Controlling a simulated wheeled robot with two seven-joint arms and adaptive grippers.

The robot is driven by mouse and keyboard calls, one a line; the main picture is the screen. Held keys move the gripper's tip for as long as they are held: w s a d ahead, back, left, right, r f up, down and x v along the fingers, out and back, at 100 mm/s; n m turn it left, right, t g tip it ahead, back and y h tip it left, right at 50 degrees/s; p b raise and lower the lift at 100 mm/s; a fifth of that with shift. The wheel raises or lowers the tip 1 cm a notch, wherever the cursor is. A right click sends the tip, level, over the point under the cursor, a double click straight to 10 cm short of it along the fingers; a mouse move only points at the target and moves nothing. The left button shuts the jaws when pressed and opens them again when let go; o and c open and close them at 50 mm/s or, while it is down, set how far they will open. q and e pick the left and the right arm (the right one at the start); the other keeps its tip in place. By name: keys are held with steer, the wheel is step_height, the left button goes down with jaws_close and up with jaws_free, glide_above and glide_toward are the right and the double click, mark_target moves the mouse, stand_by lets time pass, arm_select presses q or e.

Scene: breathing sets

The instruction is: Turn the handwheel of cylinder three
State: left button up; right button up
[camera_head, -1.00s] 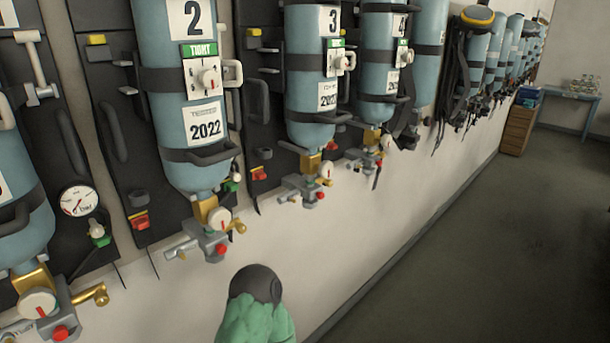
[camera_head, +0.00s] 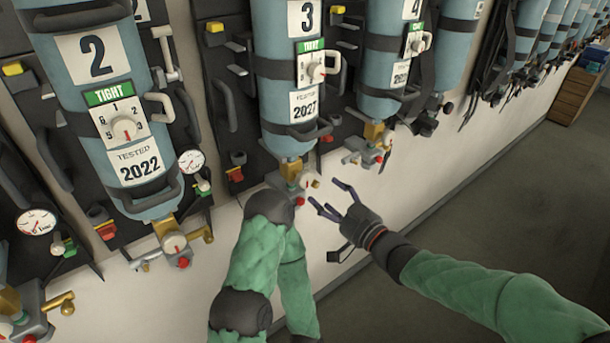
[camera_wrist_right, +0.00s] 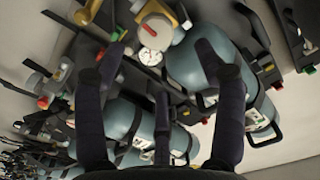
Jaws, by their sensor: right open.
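Cylinder three (camera_head: 287,105) is a light blue bottle on the wall, marked 3, with a green TIGHT label above a dial (camera_head: 315,72). A pale round handwheel (camera_head: 306,180) sits on the valve below it, partly crowded by my left arm. My right gripper (camera_head: 325,193) is open and empty, just right of this valve, fingers spread toward the wall and apart from the handwheel. In the right wrist view its fingers (camera_wrist_right: 158,75) spread before a pale knob (camera_wrist_right: 155,30); I cannot tell whose cylinder that is. My left gripper is not in view.
Cylinder two (camera_head: 100,95) hangs at the left and cylinder four (camera_head: 395,60) at the right, each with its valve below. A gauge (camera_head: 192,161) stands between two and three. My left arm (camera_head: 262,250) rises below cylinder three.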

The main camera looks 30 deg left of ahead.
mark_target(308, 180)
steer(key=x, duration=0.9)
steer(key=shift+w+a+f, duration=0.15)
steer(key=shift+w+a, duration=0.1)
steer(key=c, duration=1.2)
